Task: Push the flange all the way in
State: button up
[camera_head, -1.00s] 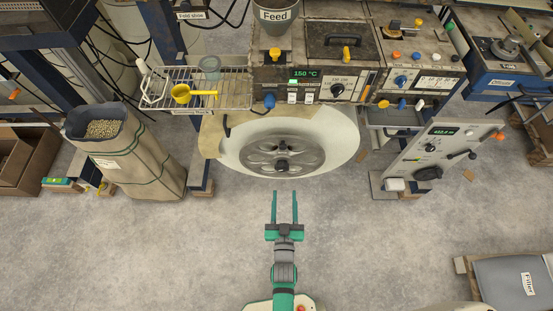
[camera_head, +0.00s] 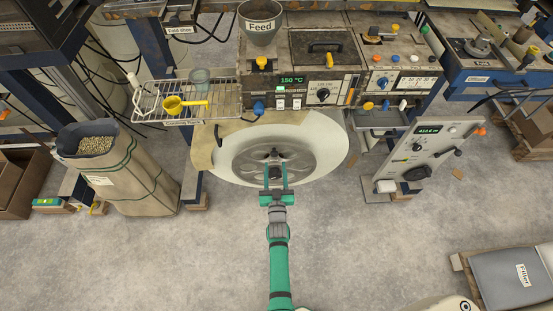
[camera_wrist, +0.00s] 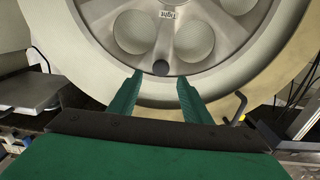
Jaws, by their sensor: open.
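The flange is a round metal disc with round hollows (camera_head: 247,163) on the front of a large pale reel (camera_head: 329,145) under the machine. In the wrist view the flange (camera_wrist: 185,40) fills the top middle, with a "Tight" label and a dark knob (camera_wrist: 161,68) near its lower rim. My gripper (camera_head: 275,175) is in front of the flange and hides part of its lower middle. In the wrist view the green fingers (camera_wrist: 159,85) are apart, one on each side below the dark knob, with nothing between them. Contact with the flange cannot be told.
The machine panel (camera_head: 310,93) stands above the reel. A wire rack (camera_head: 200,98) with a yellow scoop (camera_head: 184,103) is at left, above a sack of pellets (camera_head: 125,175). A grey control stand (camera_head: 425,152) is at right.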

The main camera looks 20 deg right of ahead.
aim_at(274, 155)
jog(key=x, duration=0.3)
jog(key=shift+w+d, duration=0.2)
jog(key=shift+d, duration=0.15)
jog(key=shift+w+a, duration=0.4)
jog(key=shift+w, duration=0.2)
jog(key=shift+d, duration=0.2)
